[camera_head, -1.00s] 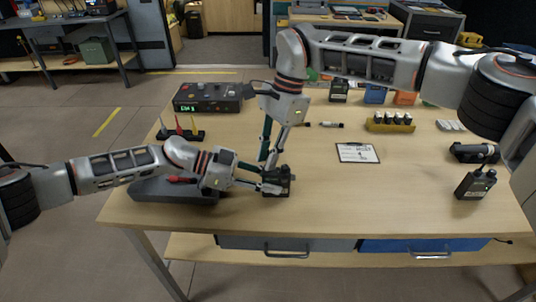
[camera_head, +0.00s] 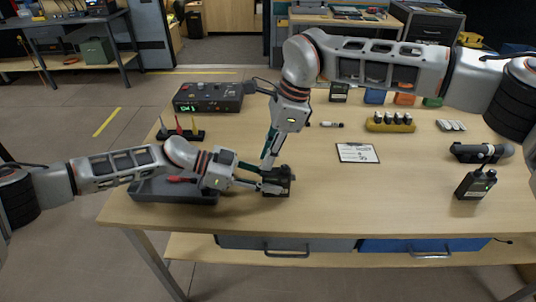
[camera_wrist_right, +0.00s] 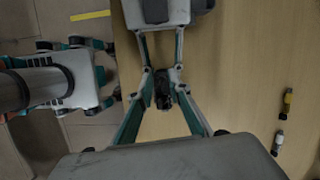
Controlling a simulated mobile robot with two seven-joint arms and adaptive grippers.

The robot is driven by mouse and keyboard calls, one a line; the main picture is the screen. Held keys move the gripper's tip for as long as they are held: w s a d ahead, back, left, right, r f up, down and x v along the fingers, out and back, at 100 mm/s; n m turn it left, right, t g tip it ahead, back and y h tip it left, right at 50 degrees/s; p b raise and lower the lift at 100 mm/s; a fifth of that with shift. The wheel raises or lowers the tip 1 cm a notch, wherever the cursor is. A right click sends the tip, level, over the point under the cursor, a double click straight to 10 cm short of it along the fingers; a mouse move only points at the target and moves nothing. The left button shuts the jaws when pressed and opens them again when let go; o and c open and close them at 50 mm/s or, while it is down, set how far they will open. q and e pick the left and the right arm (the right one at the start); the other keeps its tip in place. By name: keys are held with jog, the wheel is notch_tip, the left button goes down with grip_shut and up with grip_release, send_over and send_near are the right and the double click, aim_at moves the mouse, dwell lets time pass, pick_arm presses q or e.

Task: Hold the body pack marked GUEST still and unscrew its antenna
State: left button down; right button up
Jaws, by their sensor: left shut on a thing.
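A small black body pack (camera_head: 284,186) stands near the front left of the table; its marking is not legible. My left gripper (camera_head: 275,187) is shut on it from the left, low at the table. My right gripper (camera_head: 268,166) reaches down onto the top of the same pack. In the right wrist view, its fingers (camera_wrist_right: 164,84) come up from below and flank the dark pack (camera_wrist_right: 162,92). The antenna is hidden among the fingers, and whether the right fingers touch it cannot be told.
Another black body pack (camera_head: 475,184) with an antenna stands at the right. A dark grey tray (camera_head: 172,192) lies beneath my left forearm. A white card (camera_head: 357,153) lies mid-table. A control box (camera_head: 208,97) and a small rack (camera_head: 180,136) are at the left.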

jog(key=shift+m, duration=0.9)
jog(key=shift+t, duration=0.3)
jog(key=shift+m+t, duration=0.5)
jog(key=shift+m, duration=1.5)
grip_shut()
jog(key=shift+n+g, duration=0.4)
jog(key=shift+n, duration=1)
